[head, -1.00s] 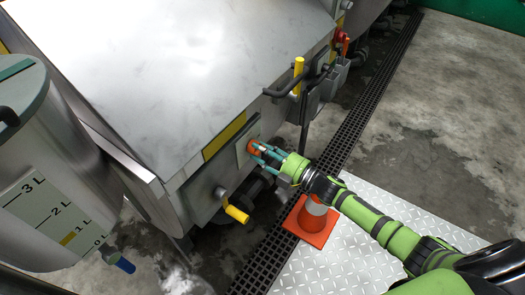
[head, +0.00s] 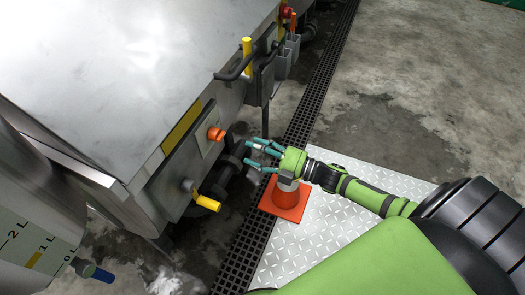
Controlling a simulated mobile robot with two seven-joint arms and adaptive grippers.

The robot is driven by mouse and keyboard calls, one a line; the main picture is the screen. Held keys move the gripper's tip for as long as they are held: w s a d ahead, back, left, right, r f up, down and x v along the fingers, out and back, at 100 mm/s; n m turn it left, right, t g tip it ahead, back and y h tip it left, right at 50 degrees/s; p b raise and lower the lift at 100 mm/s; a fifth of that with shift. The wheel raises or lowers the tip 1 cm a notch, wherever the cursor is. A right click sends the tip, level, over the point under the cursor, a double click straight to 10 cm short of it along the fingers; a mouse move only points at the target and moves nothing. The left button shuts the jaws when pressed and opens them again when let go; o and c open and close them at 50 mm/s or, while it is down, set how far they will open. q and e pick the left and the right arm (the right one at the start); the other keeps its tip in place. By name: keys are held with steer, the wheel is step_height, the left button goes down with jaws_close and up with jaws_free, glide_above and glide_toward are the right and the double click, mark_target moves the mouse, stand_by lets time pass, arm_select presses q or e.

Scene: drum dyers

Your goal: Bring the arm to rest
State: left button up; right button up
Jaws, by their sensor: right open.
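My right gripper (head: 262,157) is open and empty. Its teal fingers point left toward the machine and stand apart from the orange knob (head: 216,134) on the machine's side panel. My green and black right arm reaches in from the right, over the metal plate. The gripper's wrist is above an orange and white traffic cone (head: 285,199) and hides its top. My left gripper does not show.
A large steel machine (head: 110,70) fills the left, with a yellow-handled valve (head: 205,200) and a yellow upright lever (head: 247,55). A graduated tank (head: 38,235) is at lower left. A drain grate (head: 310,100) runs alongside. Wet concrete floor at the right is open.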

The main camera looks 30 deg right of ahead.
steer(key=shift+v, duration=1)
